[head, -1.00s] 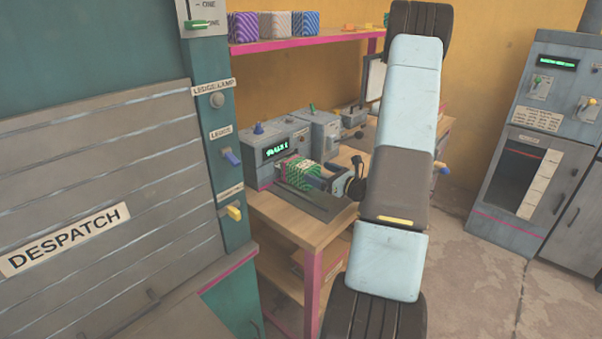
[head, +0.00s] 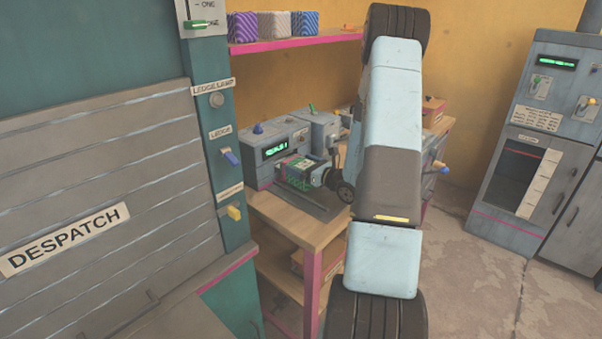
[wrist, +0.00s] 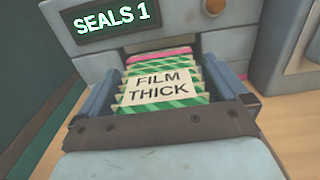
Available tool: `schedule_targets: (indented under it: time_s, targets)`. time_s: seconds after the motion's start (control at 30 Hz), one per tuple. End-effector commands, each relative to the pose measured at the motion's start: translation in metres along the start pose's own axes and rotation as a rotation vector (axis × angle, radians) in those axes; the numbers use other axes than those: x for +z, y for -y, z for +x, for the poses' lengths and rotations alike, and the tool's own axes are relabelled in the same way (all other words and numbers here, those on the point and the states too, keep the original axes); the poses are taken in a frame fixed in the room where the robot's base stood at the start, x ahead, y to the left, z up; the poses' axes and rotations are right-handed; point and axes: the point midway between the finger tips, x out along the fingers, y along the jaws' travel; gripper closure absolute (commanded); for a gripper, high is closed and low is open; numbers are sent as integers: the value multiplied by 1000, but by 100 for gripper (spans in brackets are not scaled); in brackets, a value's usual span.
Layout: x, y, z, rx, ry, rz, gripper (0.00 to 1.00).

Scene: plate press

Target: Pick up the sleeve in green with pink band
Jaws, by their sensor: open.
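The sleeve in green with pink band (wrist: 165,99) has white diagonal stripes, layered edges and a label reading "FILM THICK". It lies in front of the machine reading "SEALS 1" (wrist: 110,23). In the head view the sleeve (head: 297,163) is small and partly hidden by my gripper. My gripper (wrist: 160,78) is open, with one blue finger on each side of the sleeve. I cannot tell whether the fingers touch it. In the head view my gripper (head: 305,172) is at the sleeve, over the machine's dark base plate (head: 318,206).
The machine stands on a wooden bench (head: 290,222) with pink legs. Behind it is a shelf (head: 290,43) with several striped boxes. A grey cabinet (head: 545,130) stands at the right. The floor between bench and cabinet is clear.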

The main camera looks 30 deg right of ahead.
Motion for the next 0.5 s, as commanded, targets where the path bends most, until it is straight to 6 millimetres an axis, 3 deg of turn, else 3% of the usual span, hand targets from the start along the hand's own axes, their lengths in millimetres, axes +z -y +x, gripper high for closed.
schedule_targets:
  time_s: [0.07,0.5]
  targets:
    - [0,0,0,0,0,0,2]
    - [0,1,-1,-1,0,0,44]
